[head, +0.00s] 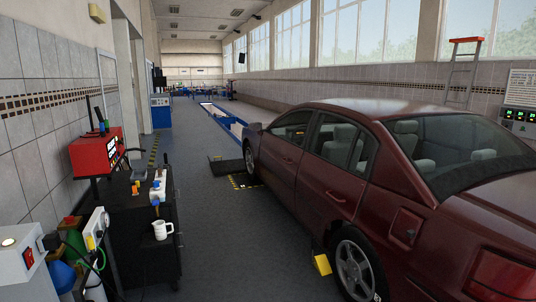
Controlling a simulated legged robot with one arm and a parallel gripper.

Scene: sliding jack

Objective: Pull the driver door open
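A dark red sedan (400,112) stands on the right, seen from behind on its left side. Its front left door, the driver door (284,162), is partly foreshortened and looks flush with the body. A door handle (288,160) shows faintly near its rear edge. The rear left door (325,185) lies nearer to me and also looks shut. My gripper is not in view, and no part of my arm shows.
A grey floor lane (215,235) runs clear along the car's left side. A yellow wheel chock (322,264) sits by the rear wheel. A dark ramp (228,167) lies ahead.

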